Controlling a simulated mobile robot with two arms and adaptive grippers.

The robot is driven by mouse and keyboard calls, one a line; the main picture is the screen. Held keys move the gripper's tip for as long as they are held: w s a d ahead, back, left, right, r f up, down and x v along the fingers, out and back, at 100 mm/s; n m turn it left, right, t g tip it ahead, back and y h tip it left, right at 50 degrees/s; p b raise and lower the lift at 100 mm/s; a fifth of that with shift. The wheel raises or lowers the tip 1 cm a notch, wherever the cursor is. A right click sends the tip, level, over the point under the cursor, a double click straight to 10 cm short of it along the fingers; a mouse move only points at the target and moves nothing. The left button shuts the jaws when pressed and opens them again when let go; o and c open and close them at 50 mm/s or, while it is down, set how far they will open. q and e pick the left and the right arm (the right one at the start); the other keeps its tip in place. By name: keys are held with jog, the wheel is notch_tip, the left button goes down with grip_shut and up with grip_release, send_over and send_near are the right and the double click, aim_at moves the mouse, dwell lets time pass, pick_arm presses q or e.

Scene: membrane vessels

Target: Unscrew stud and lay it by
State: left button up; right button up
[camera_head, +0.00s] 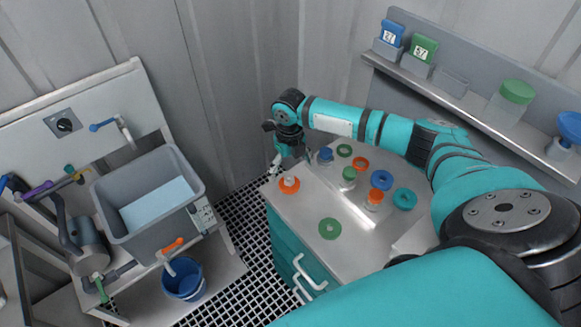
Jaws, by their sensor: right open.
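My right gripper (280,160) hangs at the back left corner of the grey bench top (300,222), fingers pointing down. It is open, and I see nothing held in it. An orange flanged piece with a pale knob (289,184) sits on the bench just in front of the gripper, apart from it as far as I can tell. I cannot make out for certain which small piece is the stud. My left gripper is not in view.
Several small coloured pieces stand on the bench, among them a blue-capped one (326,155), a green ring (330,229) and a teal ring (404,198). A shelf (470,101) runs along the back. A grey sink (120,232) and blue bucket (184,281) are at left.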

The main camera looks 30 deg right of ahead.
aim_at(289, 176)
jog(key=shift+w+a+m, duration=0.2)
jog(key=shift+w+m, duration=0.05)
jog(key=shift+m, duration=0.65)
jog(key=shift+f+m, duration=0.1)
jog(key=shift+m, duration=1.6)
jog(key=m, duration=0.3)
jog(key=shift+s+d, duration=0.2)
jog(key=shift+s, duration=0.05)
jog(key=m, duration=0.3)
jog(key=shift+m, duration=0.4)
jog(key=shift+w+a+m, duration=0.1)
jog(key=shift+m, duration=0.7)
jog(key=m+b, duration=0.1)
jog(key=m, duration=0.2)
jog(key=shift+f+m, duration=0.35)
jog(key=shift+m, duration=0.35)
jog(key=shift+f+b, duration=0.65)
jog(key=shift+f, duration=0.3)
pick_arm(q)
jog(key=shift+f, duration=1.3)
pick_arm(e)
jog(key=shift+f, duration=0.75)
